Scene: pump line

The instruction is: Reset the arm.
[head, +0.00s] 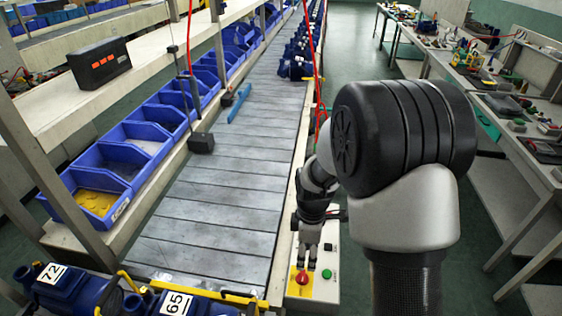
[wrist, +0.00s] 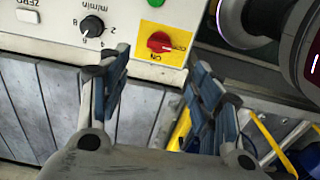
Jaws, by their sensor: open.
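My gripper (head: 307,260) is at the end of my arm, beside the conveyor's right edge and just above a white control box (head: 326,292) in the head view. In the wrist view my gripper (wrist: 160,62) has its two blue-padded fingers spread apart, with nothing between them. Beyond the fingertips is a panel with a red rotary switch (wrist: 160,42) on a yellow plate and a black numbered knob (wrist: 92,27). The head view shows a red button (head: 302,278) and a green button (head: 326,273) near the fingertips; contact cannot be told.
The slatted conveyor (head: 215,200) runs to the left, mostly bare, with a blue bar (head: 239,103) on it. Blue bins (head: 125,165) line its far side. Blue pumps (head: 60,287) stand at the front left. A cluttered workbench (head: 480,90) is at right, across green floor.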

